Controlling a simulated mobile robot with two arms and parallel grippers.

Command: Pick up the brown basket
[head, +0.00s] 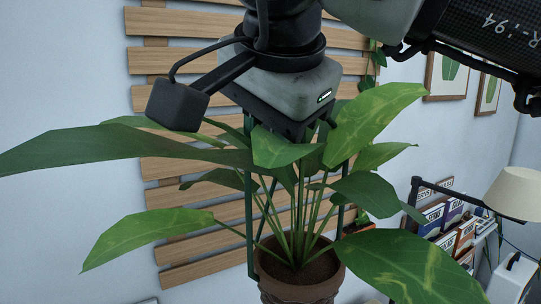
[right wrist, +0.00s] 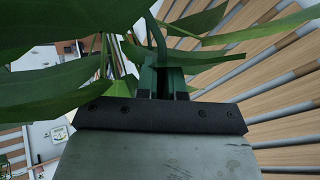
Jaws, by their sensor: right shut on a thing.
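The brown basket (head: 300,291) looks like a round pot with soil in it and a large leafy green plant (head: 290,215) growing out. It is at the bottom of the head view, its lower part cut off by the frame. In the right wrist view the fingers (right wrist: 166,82) run in among leaves and the pot is hidden. My left gripper is not in view.
A wooden slat panel (head: 180,276) hangs on the wall close behind the plant. At the right are a rack of books (head: 452,232), a cream lamp (head: 515,194) and a white case (head: 512,277). Framed leaf pictures (head: 447,77) hang at upper right.

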